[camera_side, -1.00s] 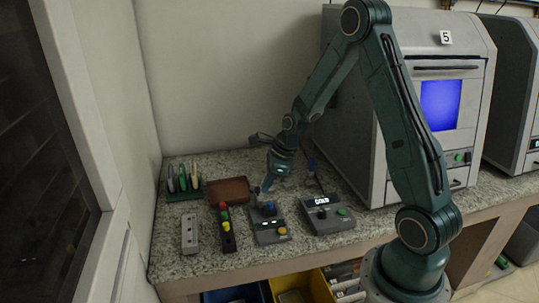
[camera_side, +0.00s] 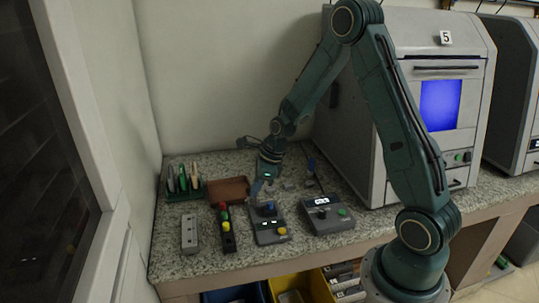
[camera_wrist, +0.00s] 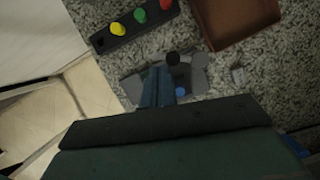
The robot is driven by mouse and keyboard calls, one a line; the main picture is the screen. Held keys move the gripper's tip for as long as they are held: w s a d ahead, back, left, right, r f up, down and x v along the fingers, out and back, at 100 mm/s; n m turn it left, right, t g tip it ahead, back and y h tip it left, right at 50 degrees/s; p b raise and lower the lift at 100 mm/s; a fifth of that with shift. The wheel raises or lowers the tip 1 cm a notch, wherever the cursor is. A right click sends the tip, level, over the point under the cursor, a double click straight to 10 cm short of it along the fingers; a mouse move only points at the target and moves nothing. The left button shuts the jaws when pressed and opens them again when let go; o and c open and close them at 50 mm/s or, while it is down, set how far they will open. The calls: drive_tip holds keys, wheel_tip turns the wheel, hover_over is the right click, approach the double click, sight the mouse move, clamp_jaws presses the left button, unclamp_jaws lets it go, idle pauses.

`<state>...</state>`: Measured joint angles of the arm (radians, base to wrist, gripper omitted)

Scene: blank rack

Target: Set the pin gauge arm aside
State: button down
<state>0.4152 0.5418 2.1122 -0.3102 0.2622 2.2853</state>
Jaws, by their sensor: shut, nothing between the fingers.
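In the wrist view the grey gauge (camera_wrist: 133,87) lies under the fingers, with a blue knob and a black round part. My gripper (camera_side: 256,193) is shut and empty, pointing down just behind the gauge. Its fingers (camera_wrist: 158,88) hide part of the gauge in the wrist view. I cannot tell whether they touch it.
A grey box with a display (camera_side: 329,216) stands to the right. A dark strip with coloured knobs (camera_side: 228,242), a grey block (camera_side: 189,234), a brown tray (camera_side: 230,189) and a green rack (camera_side: 183,194) stand to the left. A large machine (camera_side: 400,130) bounds the right.

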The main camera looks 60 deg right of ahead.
drive_tip(key=shift+s, duration=0.1)
idle(0.5)
drive_tip(key=s+r, duration=0.7)
drive_tip(key=r, duration=0.2)
drive_tip(key=shift+s+r, duration=0.2)
drive_tip(key=shift+r, duration=0.05)
idle(0.4)
drive_tip(key=shift+a, duration=0.1)
